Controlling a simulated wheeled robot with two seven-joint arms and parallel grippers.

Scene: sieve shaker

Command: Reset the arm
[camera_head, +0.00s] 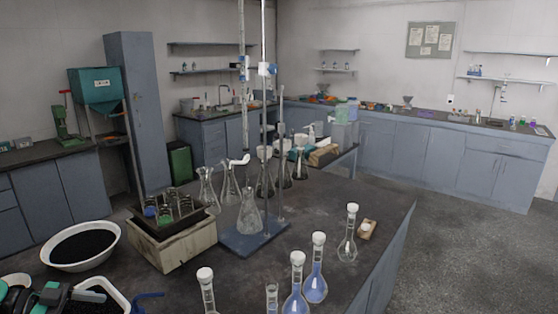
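Neither of my grippers can be made out in the head view, and no arm of mine clearly shows. A black and green item (62,296) lies at the bottom left corner, partly cut off, and I cannot tell what it is. No sieve shaker can be made out for certain.
Open floor (460,240) lies at right.

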